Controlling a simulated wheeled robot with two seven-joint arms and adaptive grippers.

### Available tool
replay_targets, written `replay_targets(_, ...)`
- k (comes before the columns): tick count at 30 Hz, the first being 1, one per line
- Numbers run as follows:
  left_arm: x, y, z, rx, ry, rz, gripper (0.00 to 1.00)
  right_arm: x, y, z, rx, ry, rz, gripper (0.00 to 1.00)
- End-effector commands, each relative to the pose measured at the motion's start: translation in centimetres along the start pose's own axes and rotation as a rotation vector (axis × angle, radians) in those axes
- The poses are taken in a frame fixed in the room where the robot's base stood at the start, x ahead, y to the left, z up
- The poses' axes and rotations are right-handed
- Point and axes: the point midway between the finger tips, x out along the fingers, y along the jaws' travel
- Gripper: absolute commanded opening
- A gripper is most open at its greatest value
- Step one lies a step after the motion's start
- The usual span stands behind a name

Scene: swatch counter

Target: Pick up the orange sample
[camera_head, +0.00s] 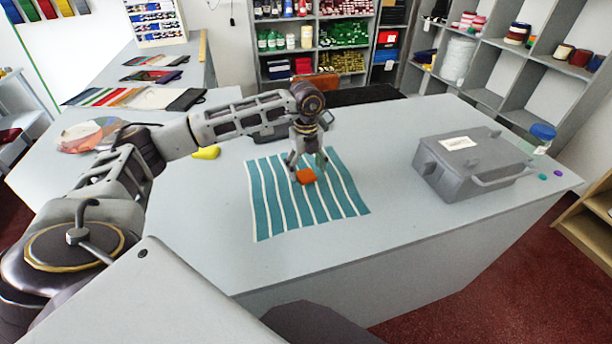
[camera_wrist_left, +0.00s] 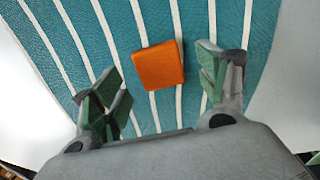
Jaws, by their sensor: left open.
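The orange sample (camera_head: 306,176) is a small flat orange block lying on a teal and white striped cloth (camera_head: 275,205) on the grey counter. My left gripper (camera_head: 308,165) is over the cloth, pointing down at the sample. In the left wrist view the orange sample (camera_wrist_left: 160,66) lies just beyond and between the fingers of my left gripper (camera_wrist_left: 165,82). The fingers are spread apart and do not appear to touch it. The striped cloth (camera_wrist_left: 55,60) fills most of that view. My right gripper is not in view.
A grey case (camera_head: 470,165) with a handle stands on the counter at the right, by a blue-lidded jar (camera_head: 541,135). A yellow piece (camera_head: 207,153) lies left of the cloth. Fabric swatches (camera_head: 130,97) lie at the back left. The counter in front of the case is clear.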

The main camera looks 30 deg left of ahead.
Motion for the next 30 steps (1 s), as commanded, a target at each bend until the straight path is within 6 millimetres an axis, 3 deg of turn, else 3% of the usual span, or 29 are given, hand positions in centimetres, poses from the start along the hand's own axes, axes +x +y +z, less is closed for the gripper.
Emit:
replay_targets(6,1.6,0.1,0.1,-0.001,-0.001,0.001,0.74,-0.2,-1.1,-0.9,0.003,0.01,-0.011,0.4)
replay_targets(20,1.7,0.0,0.1,-0.001,-0.001,0.0,0.74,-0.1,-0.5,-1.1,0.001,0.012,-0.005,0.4)
replay_targets(30,1.7,0.0,0.0,-0.001,-0.001,0.0,0.36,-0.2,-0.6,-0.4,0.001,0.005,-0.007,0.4)
